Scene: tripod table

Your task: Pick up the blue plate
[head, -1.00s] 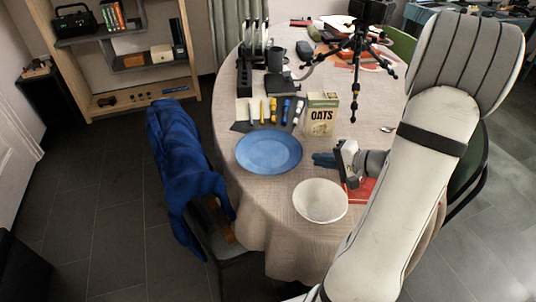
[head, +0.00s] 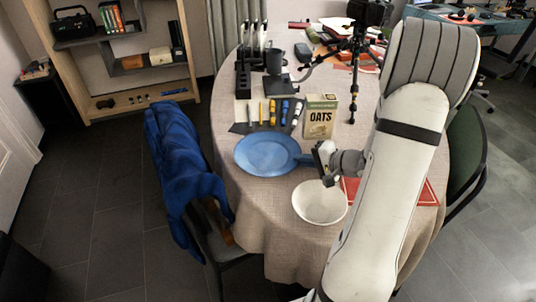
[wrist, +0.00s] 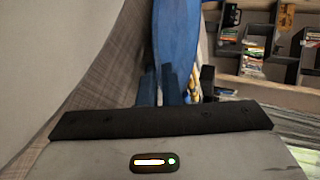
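The blue plate (head: 258,154) lies flat on the left part of the round table, in front of the oats box. It fills the upper middle of the wrist view (wrist: 175,35), where it looks turned on its side because of the camera's tilt. My gripper (head: 304,159) is at the plate's right rim, with its blue fingers pointing left at it. In the wrist view my gripper (wrist: 160,86) shows two fingers slightly apart, close to the near rim. Their tips blend with the plate's blue, so contact is unclear.
A white bowl (head: 320,203) stands just in front of my gripper. The oats box (head: 320,117) stands behind it. Several markers (head: 272,111) lie behind the plate. A tripod (head: 357,55) stands farther back. A chair with a blue cloth (head: 180,165) is left of the table.

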